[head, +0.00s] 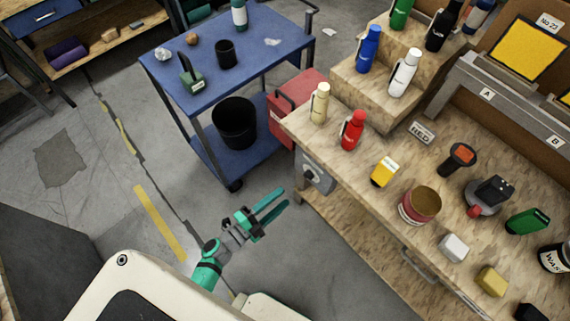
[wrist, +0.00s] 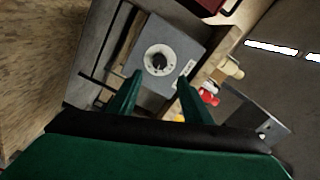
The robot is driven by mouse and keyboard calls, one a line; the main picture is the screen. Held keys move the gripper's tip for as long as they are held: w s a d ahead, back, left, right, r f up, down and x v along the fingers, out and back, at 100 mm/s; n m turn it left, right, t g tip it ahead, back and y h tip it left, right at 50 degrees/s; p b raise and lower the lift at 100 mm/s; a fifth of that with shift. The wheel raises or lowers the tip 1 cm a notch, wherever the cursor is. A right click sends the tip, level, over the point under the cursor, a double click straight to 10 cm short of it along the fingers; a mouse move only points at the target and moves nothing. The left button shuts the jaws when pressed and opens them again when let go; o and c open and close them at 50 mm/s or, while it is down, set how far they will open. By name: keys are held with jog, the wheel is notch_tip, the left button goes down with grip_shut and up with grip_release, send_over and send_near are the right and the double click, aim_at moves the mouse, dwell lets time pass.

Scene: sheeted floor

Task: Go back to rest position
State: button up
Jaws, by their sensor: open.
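My gripper (head: 275,206) is open and empty in the head view. Its two green fingers are apart and point to the upper right, over the grey floor between the blue cart and the wooden workbench. Nothing is between the fingers. In the wrist view my gripper (wrist: 155,100) shows its two green fingers spread, with a grey box with a round dial (wrist: 165,58) beyond them. That dial box also shows on the bench's end in the head view (head: 314,172). The gripper touches nothing that I can see.
The wooden workbench (head: 345,205) at right carries several bottles, a can and small items. A blue cart (head: 285,50) with a black bin (head: 234,123) stands behind. The floor (head: 110,205) at left is clear.

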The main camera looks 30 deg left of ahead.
jog(key=s+d+r+n+g+y, duration=0.1)
jog(key=s+d+r+n+y, duration=0.5)
jog(key=s+d+r+n, duration=0.9)
jog(key=s+d+n, duration=0.2)
jog(key=d, duration=0.1)
jog(key=shift+s+d+r+g, duration=0.2)
jog(key=shift+d+r+g, duration=0.05)
jog(key=shift+g, duration=0.15)
jog(key=c, duration=0.4)
jog(key=shift+o, duration=0.2)
